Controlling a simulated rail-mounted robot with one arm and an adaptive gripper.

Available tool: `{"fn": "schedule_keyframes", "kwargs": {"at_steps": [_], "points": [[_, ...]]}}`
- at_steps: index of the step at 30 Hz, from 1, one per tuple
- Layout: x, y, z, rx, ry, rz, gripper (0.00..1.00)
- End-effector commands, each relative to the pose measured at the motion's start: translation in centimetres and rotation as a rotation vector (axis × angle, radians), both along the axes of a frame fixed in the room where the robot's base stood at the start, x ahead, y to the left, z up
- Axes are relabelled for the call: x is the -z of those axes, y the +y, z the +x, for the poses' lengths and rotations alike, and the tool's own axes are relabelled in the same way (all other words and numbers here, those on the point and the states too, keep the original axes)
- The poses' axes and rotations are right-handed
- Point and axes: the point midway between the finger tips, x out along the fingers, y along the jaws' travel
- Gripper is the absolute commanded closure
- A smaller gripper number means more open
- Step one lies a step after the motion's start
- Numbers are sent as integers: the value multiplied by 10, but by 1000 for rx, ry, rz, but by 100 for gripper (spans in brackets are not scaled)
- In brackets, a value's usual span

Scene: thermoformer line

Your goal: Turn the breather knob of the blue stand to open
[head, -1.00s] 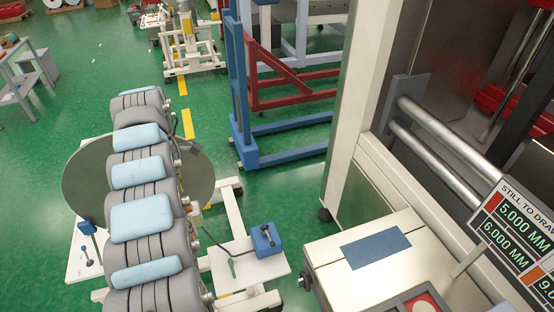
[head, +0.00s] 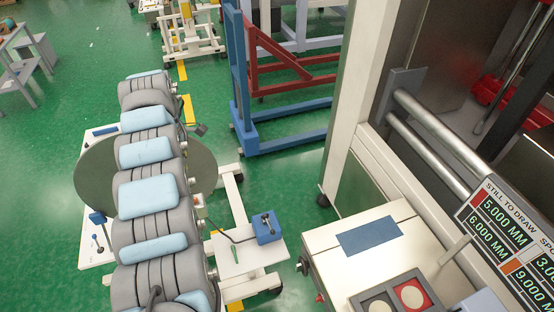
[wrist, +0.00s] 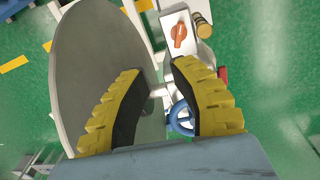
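In the wrist view, an orange knob (wrist: 180,34) sits on a white box (wrist: 172,18) beyond the fingertips, slightly right of centre. A blue handwheel (wrist: 180,118) shows between the fingers, nearer the right one. My gripper (wrist: 158,70) has yellow ribbed fingers with dark inner pads, spread apart with nothing between them; it is not touching the knob. In the head view, a blue block with a dark lever (head: 267,228) stands on a white plate (head: 240,262). I cannot tell which of these belongs to the blue stand. My arm hides the gripper in the head view.
A large grey disc (head: 90,180) stands behind my arm and fills the wrist view's left (wrist: 85,80). A brass cylinder (wrist: 203,25) is beside the knob. A cream cabinet (head: 325,270) and a machine with a display (head: 500,225) are right. Green floor lies between.

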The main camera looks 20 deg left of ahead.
Motion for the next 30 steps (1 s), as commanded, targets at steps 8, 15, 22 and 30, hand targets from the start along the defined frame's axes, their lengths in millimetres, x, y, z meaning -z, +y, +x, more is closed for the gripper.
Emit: {"fn": "schedule_keyframes", "kwargs": {"at_steps": [8,15,22,30], "points": [[28,-1,36,92,-92,72,76],[50,-5,67,176,-178,144,76],[69,-11,97,260,-266,223,76],[87,-22,128,355,-363,318,76]]}}
